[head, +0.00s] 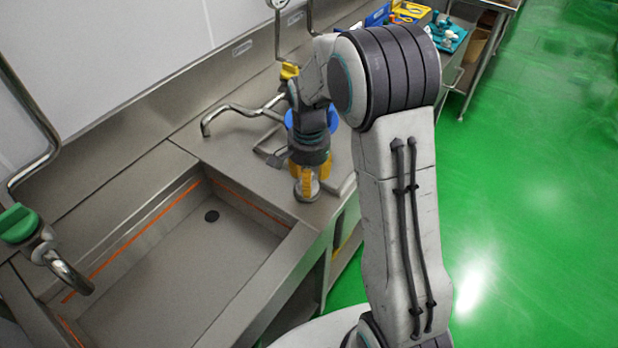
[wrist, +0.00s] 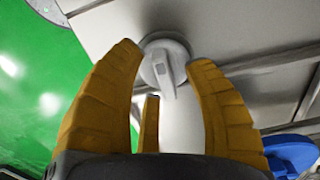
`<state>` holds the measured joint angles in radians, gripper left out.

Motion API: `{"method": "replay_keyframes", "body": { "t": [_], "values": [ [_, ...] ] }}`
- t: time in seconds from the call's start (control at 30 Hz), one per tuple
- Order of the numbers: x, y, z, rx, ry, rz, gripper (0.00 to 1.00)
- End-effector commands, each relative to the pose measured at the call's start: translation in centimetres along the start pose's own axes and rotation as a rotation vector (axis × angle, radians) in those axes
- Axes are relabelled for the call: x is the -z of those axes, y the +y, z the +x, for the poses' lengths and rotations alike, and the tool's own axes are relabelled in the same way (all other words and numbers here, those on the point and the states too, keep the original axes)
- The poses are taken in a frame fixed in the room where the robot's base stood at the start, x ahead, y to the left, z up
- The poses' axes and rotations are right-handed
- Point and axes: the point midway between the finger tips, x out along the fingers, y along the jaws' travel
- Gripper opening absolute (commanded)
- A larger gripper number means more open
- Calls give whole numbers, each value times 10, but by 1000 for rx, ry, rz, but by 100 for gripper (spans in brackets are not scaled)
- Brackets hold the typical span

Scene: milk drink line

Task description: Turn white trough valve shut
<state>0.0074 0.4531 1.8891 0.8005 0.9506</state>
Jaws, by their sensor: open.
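The white trough valve (wrist: 179,53) is a pale grey-white round knob with a raised bar handle, seen in the wrist view beyond my fingers. Its bar points down the picture, towards my palm. In the head view the valve (head: 306,190) shows on the counter by the sink's right corner, partly covered by my fingers. My gripper (wrist: 166,62) has yellow fingers spread open on both sides of the knob, with a third finger below. It holds nothing. In the head view my gripper (head: 309,172) points down at the valve. I cannot tell whether the fingers touch it.
A steel sink basin (head: 205,255) with orange lines lies left of the valve. A green-handled tap (head: 18,224) stands at far left. A curved steel spout (head: 230,112) and a yellow handle (head: 289,71) are behind. A blue part (wrist: 291,153) shows at lower right. Green floor is free at right.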

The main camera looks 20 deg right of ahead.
Motion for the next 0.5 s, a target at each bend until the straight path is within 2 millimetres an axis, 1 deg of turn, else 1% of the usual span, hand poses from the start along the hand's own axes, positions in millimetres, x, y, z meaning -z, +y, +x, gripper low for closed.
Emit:
{"method": "replay_keyframes", "body": {
  "t": [0.13,0.23,0.37,0.5],
  "values": [
    [0,-1,-4,2,2,0,46],
    [0,-1,-12,2,2,0,46],
    [1,-1,-31,4,3,0,46],
    [1,-1,-56,5,4,0,46]
  ]
}}
